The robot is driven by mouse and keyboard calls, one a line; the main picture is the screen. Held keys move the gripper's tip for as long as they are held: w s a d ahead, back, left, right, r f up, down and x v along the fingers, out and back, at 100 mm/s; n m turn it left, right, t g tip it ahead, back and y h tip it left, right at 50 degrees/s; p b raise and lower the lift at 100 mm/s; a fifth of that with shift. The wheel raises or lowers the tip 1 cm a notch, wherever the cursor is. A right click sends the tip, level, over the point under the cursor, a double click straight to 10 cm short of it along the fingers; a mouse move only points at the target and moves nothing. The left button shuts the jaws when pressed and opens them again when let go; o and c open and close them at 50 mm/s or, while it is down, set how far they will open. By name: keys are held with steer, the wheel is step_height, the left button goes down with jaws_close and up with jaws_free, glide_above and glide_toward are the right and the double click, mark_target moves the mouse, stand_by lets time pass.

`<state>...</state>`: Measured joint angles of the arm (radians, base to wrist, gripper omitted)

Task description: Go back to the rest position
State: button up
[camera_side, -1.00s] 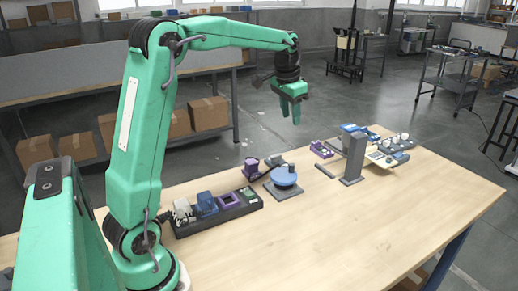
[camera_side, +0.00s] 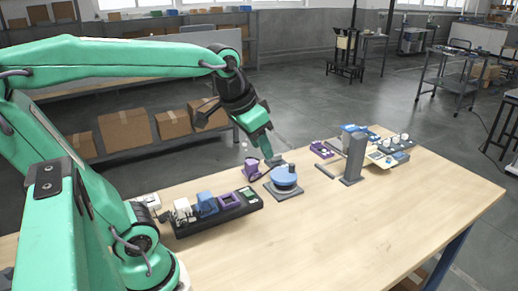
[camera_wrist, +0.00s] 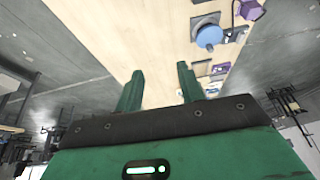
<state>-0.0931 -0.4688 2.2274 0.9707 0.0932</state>
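My gripper (camera_side: 269,155) is tilted downward above the far edge of the table in the side view, behind and left of the round blue disc (camera_side: 284,177). In the wrist view its two green fingers (camera_wrist: 158,82) are apart, and only bare table shows between them. The gripper is open and empty. The blue disc sits on a dark base and also shows in the wrist view (camera_wrist: 209,37).
A dark tray (camera_side: 243,211) with white, blue and purple parts lies near my base. A small purple part (camera_side: 250,169) stands by the disc. A grey column (camera_side: 355,158) rises farther right, with more parts behind it. The table's (camera_side: 370,235) front is clear.

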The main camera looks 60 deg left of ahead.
steer(key=s+d+f, duration=0.2)
steer(key=s+f, duration=0.1)
steer(key=s, duration=0.3)
steer(key=shift+s+d+f+t, duration=0.35)
steer(key=shift+f+t, duration=0.05)
